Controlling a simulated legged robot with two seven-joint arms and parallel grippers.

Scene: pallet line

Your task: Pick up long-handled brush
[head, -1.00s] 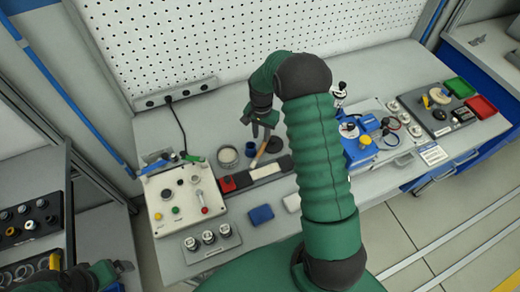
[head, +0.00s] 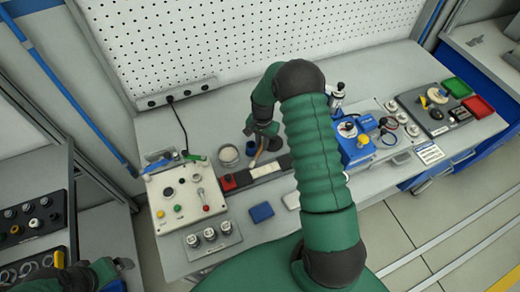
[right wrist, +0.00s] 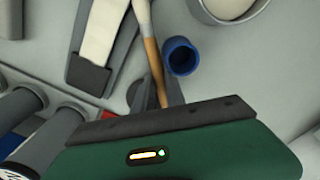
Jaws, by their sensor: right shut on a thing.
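The long-handled brush has a slim brown wooden handle and a pale upper part. In the right wrist view the brush (right wrist: 151,58) runs up from between my right gripper's fingers (right wrist: 160,95), which are shut on its handle. In the head view the brush (head: 258,157) shows as a short tan piece under my right gripper (head: 262,142), over the bench; whether it touches the bench is hard to tell. The handle's lower end is hidden by the gripper.
A small blue cup (right wrist: 181,57) stands close beside the brush, with a round pale dish (head: 228,155) to the left. A control box (head: 186,195) is further left. A blue-and-white device (head: 356,148) is right. A perforated wall (head: 240,45) stands behind.

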